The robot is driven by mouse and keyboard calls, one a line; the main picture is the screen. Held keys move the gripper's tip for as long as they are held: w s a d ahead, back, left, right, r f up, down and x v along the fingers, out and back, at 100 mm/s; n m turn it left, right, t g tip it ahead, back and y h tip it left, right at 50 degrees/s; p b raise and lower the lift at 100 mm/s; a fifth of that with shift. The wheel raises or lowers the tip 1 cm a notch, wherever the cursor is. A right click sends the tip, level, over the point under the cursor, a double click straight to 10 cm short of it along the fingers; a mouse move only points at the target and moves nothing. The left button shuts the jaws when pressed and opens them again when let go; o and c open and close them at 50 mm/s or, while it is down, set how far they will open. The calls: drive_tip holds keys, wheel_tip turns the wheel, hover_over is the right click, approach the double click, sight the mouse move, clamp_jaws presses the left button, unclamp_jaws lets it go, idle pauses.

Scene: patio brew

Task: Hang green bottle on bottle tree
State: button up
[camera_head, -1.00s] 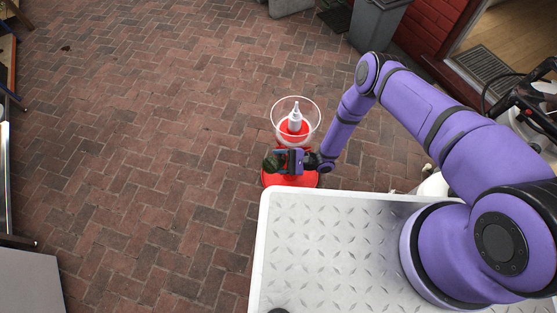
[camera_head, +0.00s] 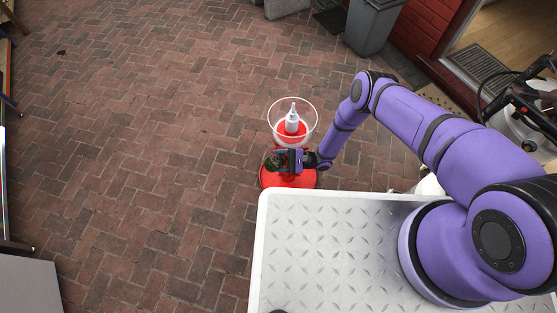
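The bottle tree (camera_head: 289,179) is a red stand just beyond my deck's front edge, with a red column and a round base. A clear bowl with a white nozzle sits on its top. My gripper (camera_head: 283,160) is at the column, below the bowl. A dark green bottle (camera_head: 270,161) shows at the gripper's left end, seemingly between its fingers. The bottle is small and dark here, and the gripper hides part of it. I cannot tell whether it touches a peg. The gripper and wrist also hide part of the column.
Open brick paving (camera_head: 140,130) lies to the left and beyond. A grey bin (camera_head: 372,28) stands by the red wall at the back right. A machine with black handles (camera_head: 530,110) is at the right. A grey surface (camera_head: 30,285) is at the lower left.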

idle(0.3)
drive_tip(key=o, duration=1.1)
drive_tip(key=shift+d, duration=0.1)
drive_tip(key=v, duration=1)
drive_tip(key=shift+d, duration=0.3)
